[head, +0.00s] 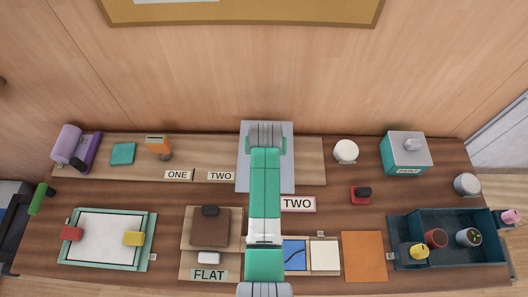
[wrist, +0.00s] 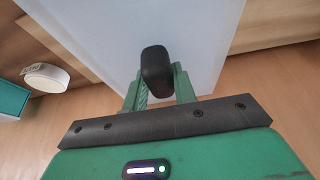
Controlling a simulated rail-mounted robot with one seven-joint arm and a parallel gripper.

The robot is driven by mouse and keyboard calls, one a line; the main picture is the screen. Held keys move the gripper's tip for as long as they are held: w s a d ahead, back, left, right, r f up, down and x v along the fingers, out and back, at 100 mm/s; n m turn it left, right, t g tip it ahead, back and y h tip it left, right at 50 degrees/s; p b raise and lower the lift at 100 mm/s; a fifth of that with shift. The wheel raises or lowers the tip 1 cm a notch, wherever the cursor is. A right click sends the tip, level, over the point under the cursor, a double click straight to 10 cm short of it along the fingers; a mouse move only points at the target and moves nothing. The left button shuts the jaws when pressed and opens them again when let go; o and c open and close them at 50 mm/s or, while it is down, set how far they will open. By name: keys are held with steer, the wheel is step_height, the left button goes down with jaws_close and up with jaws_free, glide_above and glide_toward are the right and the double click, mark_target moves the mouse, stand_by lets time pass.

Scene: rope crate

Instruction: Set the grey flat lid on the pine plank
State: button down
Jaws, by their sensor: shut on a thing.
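The grey flat lid (head: 244,178) is a pale rectangular panel, partly hidden under my arm in the head view. It fills the upper middle of the wrist view (wrist: 105,40). My gripper (wrist: 157,88) is shut on its black knob (wrist: 156,68). In the head view my gripper (head: 265,145) is over the lid and hides the knob. The pine plank (head: 215,150) runs along the back of the table, and the lid overlaps its right part. The lid's far edge shows beyond the table's back edge. I cannot tell how much gap is below it.
On the plank are a purple item (head: 68,145), a teal square (head: 122,154), an orange item (head: 158,146) and ONE (head: 178,175) and TWO (head: 221,176) labels. A white round object (head: 346,151) and teal box (head: 405,150) stand to the right.

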steer(key=shift+r, duration=0.15)
step_height(320, 180, down, 6)
steer(key=b, duration=0.4)
steer(key=shift+f+b, duration=0.35)
steer(key=shift+f, duration=0.25)
stand_by(0.5)
steer(key=c, duration=1.1)
jaws_free()
steer(key=shift+o, duration=0.2)
steer(key=shift+r, duration=0.1)
steer(key=p+v, duration=0.1)
steer(key=v, duration=0.6)
steer(key=shift+s+r+p, duration=0.2)
steer(key=shift+r+p, duration=0.1)
steer(key=shift+p, duration=0.05)
